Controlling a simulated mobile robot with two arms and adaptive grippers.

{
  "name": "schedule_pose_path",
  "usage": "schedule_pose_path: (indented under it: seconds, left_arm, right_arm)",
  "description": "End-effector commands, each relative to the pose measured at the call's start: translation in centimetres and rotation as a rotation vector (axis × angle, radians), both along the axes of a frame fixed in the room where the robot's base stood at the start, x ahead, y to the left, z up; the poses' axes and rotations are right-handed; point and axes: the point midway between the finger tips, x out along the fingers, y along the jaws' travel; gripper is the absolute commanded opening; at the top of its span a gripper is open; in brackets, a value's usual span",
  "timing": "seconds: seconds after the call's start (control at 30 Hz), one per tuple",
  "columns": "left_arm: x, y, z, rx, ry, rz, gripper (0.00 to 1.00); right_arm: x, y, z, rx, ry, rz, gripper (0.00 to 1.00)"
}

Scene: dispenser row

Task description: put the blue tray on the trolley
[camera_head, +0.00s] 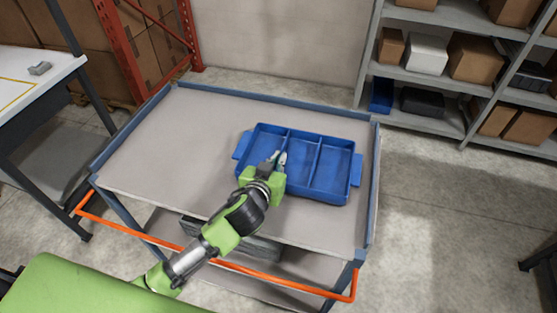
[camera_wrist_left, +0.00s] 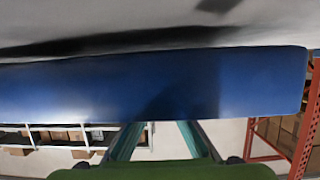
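The blue tray (camera_head: 328,172), with three compartments and a tab at each end, is over the right part of the trolley top (camera_head: 190,140) and looks level. My left gripper (camera_head: 276,160) is at the near side of the tray, left of its middle. Its two fingertips show a little apart over the tray. In the left wrist view the blue tray wall (camera_wrist_left: 150,88) fills the middle, with a dark shadow along it. The fingers (camera_wrist_left: 157,140) stand apart there and their tips are hidden by the wall. I cannot tell whether they touch it. My right gripper is out of view.
The trolley has a raised blue-grey rim and an orange handle (camera_head: 225,264) along the near side. Its left part is bare. A white table (camera_head: 35,85) stands at the left. Shelves (camera_head: 450,80) with boxes stand at the back right.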

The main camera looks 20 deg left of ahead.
Motion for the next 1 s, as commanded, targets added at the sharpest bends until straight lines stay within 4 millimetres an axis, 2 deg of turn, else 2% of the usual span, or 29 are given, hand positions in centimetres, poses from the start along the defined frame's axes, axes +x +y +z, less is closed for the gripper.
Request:
schedule_pose_path:
  seconds: [0.03, 0.1, 0.43, 0.6, 0.67, 1.0]
  left_arm:
    - [-0.5, 0.0, -1.5, 0.003, 0.028, 0.0, 0.06]
    - [-0.6, -0.1, -1.6, 0.004, 0.03, 0.0, 0.21]
    - [-0.7, -0.2, -1.7, 0.003, 0.034, -0.002, 0.21]
    - [-0.7, -0.1, -0.2, 0.004, 0.032, -0.002, 0.21]
    - [-1.4, -0.1, -0.5, 0.001, 0.035, -0.002, 0.21]
    - [-7.1, 0.2, 2.5, 0.0, 0.023, -0.002, 0.21]
  right_arm:
    - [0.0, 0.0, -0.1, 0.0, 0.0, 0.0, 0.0]
    - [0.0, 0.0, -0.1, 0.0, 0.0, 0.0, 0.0]
    - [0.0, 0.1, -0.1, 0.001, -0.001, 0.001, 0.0]
    - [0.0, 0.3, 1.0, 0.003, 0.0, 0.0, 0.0]
    - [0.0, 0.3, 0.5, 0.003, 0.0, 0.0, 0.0]
    - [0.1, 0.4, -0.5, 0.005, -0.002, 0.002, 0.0]
